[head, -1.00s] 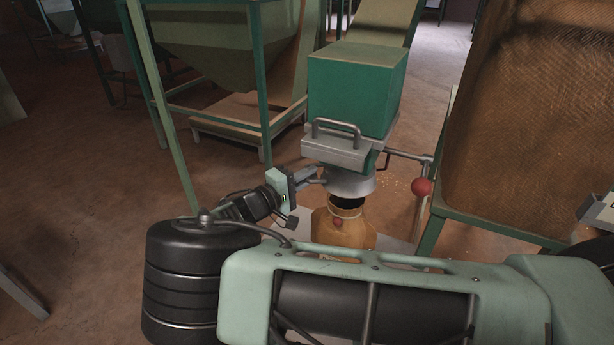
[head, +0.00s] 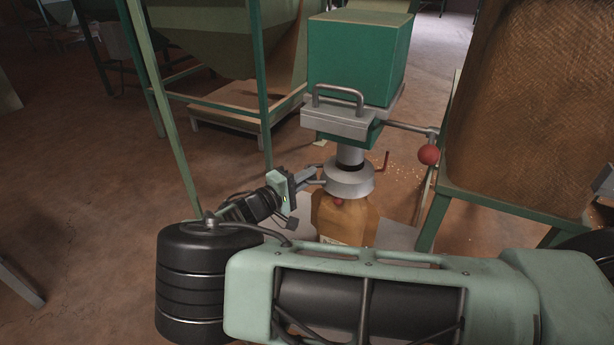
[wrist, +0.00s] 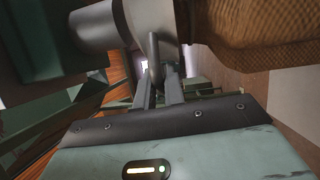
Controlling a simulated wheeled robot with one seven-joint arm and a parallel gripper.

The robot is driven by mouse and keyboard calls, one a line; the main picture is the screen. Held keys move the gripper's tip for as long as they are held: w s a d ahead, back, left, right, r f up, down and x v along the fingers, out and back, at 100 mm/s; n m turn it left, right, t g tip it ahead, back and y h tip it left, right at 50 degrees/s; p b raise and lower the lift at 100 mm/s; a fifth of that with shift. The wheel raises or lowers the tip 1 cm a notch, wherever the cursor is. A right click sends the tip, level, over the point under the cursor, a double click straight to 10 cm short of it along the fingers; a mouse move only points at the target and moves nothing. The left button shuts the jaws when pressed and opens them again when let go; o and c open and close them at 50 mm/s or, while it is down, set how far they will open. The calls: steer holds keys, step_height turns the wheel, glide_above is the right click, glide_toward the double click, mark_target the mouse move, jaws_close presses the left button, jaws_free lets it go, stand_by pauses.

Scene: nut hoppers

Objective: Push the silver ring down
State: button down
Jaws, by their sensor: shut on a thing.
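The silver ring (head: 348,181) sits low around the spout below the green dispenser box (head: 357,60), with a length of spout showing above it. Its lower rim is at the mouth of the amber bag (head: 344,220), and the bag's opening is hidden. My gripper (head: 318,178) comes from the left and is shut on the ring's handle. In the wrist view, the fingers of my gripper (wrist: 160,85) close around the grey handle bar (wrist: 153,55). The ring (wrist: 151,18) shows at the top there, touching or very near the bag (wrist: 240,30).
A lever with a red ball knob (head: 428,154) sticks out right of the dispenser. A large mesh sack (head: 520,110) on a green stand is at the right. A green-framed hopper (head: 205,40) stands behind at the left. Open floor lies at the left.

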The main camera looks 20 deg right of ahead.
steer(key=c, duration=1.5)
jaws_free()
steer(key=shift+f, duration=0.25)
steer(key=shift+a, duration=0.1)
steer(key=b+v, duration=0.1)
steer(key=v, duration=1.6)
steer(key=shift+s+a+b, duration=0.1)
steer(key=shift+s+b, duration=0.15)
steer(key=shift+b, duration=0.15)
